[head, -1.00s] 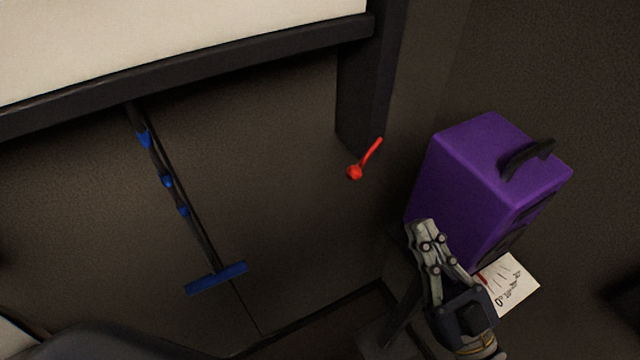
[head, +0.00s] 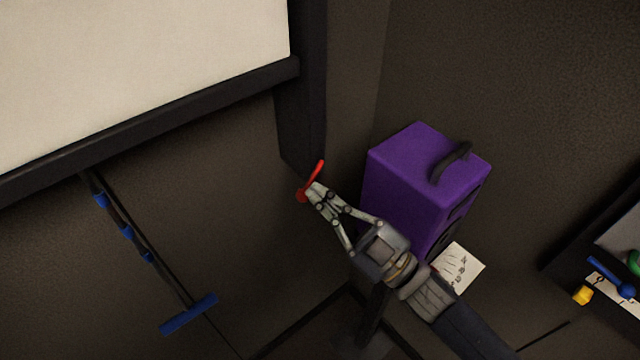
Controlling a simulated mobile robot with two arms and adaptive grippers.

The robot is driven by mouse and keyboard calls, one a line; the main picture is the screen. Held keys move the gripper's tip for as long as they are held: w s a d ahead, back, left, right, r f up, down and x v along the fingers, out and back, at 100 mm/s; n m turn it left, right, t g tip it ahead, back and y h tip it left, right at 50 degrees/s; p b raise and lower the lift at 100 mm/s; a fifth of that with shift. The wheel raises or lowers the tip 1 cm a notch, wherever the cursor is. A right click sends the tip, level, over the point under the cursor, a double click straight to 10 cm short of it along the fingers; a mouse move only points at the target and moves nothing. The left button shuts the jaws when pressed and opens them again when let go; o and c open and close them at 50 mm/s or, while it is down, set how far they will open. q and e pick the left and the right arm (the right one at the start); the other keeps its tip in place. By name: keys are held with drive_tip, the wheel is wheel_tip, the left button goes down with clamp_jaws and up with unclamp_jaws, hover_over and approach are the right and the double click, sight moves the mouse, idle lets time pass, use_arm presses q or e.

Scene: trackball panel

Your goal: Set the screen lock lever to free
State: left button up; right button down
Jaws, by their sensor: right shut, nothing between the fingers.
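The red lever (head: 317,173) sits on the dark wall below the lower end of the dark post at the screen's right side. Its arm slants up and to the right from a round red base, which the fingertips partly cover. My right gripper (head: 312,193) is shut and empty, with its fingertips at the lever's lower part. I cannot tell whether they touch it. No lock or free markings are legible. My left gripper is not in view.
The pale screen (head: 140,70) fills the upper left, with a dark frame bar below it. A purple box (head: 405,185) with a black handle stands right of my gripper, near a paper sheet (head: 458,270). A blue T-shaped handle (head: 188,314) hangs lower left. A panel with coloured controls is at far right.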

sight(312, 180)
use_arm(q)
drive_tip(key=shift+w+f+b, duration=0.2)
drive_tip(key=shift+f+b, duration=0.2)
drive_tip(key=shift+b, duration=0.15)
use_arm(e)
drive_tip(key=w+f, duration=0.1)
drive_tip(key=f+n, duration=0.1)
drive_tip(key=w+f+n+g, duration=0.1)
drive_tip(key=shift+w+d+f, duration=0.3)
drive_tip(key=shift+d, duration=0.1)
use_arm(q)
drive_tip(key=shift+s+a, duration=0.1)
use_arm(e)
drive_tip(key=shift+a+r, duration=0.1)
